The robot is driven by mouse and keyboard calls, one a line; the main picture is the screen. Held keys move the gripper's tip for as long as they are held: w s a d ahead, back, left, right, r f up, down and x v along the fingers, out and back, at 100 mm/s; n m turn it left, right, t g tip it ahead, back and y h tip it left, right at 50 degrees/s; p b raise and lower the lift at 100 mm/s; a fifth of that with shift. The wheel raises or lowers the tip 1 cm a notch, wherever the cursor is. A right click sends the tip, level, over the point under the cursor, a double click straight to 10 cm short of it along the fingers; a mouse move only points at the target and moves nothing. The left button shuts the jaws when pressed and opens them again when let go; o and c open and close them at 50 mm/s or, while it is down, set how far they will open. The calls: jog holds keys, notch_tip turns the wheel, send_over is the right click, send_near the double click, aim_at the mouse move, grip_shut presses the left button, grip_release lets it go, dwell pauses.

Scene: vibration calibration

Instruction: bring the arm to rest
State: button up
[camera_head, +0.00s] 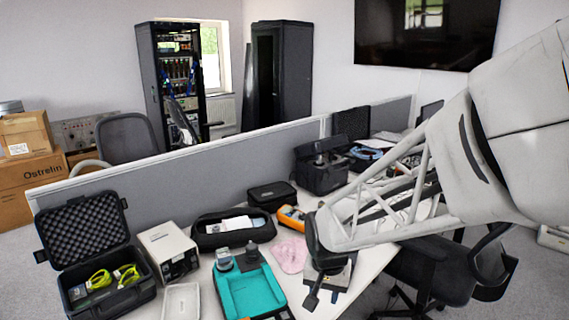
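My arm (400,200) reaches in from the right edge over the table. My gripper (318,292) is the dark part at its lower end, over the front right of the table. It hangs in front of a small grey and black device (343,276), which it partly hides. I cannot tell whether it touches the device, or whether the fingers are open or shut. A teal tray (250,292) with small grey and black pieces at its back edge lies to the left of the gripper. A pink cloth (291,255) lies just behind and left of it.
An open black case (85,235) with yellow items, a white box (168,248) and a white tray (181,302) stand left. A black pouch (215,238), orange device (290,215) and black bag (322,172) lie behind. A grey partition (190,175) bounds the table; a chair (440,270) stands right.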

jog(key=s+d+r+n, duration=0.1)
jog(key=s+d+r, duration=0.3)
jog(key=s, duration=0.5)
jog(key=s+d+r+n+t, duration=0.1)
jog(key=s+d+r, duration=0.4)
jog(key=s+r, duration=0.3)
jog(key=shift+s+d+n+t, duration=0.3)
jog(key=shift+s+n, duration=0.1)
jog(key=shift+s, duration=0.3)
jog(key=shift+c, duration=0.5)
